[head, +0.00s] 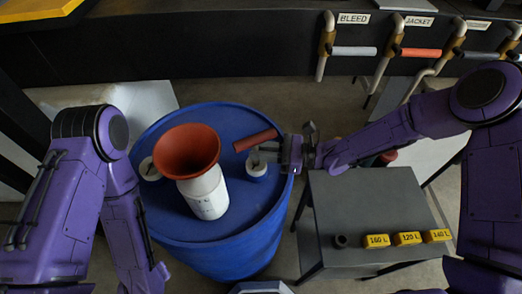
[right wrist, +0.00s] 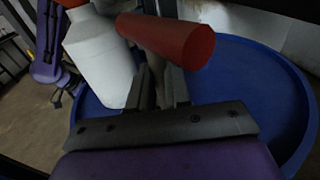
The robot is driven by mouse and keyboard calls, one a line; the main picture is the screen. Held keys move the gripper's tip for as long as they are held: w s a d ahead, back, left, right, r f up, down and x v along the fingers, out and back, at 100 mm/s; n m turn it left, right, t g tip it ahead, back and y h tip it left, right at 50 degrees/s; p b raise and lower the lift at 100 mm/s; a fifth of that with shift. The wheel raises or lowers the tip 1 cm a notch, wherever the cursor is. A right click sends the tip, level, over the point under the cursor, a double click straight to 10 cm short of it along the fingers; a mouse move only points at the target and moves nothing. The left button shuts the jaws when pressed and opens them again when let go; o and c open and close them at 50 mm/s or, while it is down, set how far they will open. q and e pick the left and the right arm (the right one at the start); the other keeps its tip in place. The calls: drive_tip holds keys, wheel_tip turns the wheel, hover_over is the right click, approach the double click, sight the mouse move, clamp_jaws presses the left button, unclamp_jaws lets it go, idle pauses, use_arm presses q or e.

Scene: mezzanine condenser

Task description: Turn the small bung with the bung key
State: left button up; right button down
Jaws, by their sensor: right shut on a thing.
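In the right wrist view the red handle (right wrist: 178,40) sticks out above my fingers (right wrist: 158,88). The small bung is hidden there, so I cannot tell how the key's lower end meets it. My left arm comes down at the left; its gripper's fingers do not show.
A white bottle (head: 207,196) with a red-brown funnel (head: 187,150) stands on the blue drum (head: 235,250), left of the key. A grey table (head: 365,205) with yellow volume tags stands right. Labelled valves line the back.

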sight(265, 137)
drive_tip(key=shift+r+n+g+p, duration=0.25)
drive_tip(key=shift+n+g+p, duration=0.15)
drive_tip(key=shift+g+p, duration=0.5)
drive_tip(key=shift+f+n+g+p, duration=0.1)
drive_tip(key=shift+n+g+p, duration=0.3)
drive_tip(key=shift+p, duration=0.25)
drive_tip(key=shift+w+n+g, duration=0.15)
drive_tip(key=shift+n+g, duration=0.45)
drive_tip(key=shift+g, duration=0.4)
wheel_tip(265, 137, up, 5)
drive_tip(key=p, duration=0.4)
drive_tip(key=shift+p, duration=0.35)
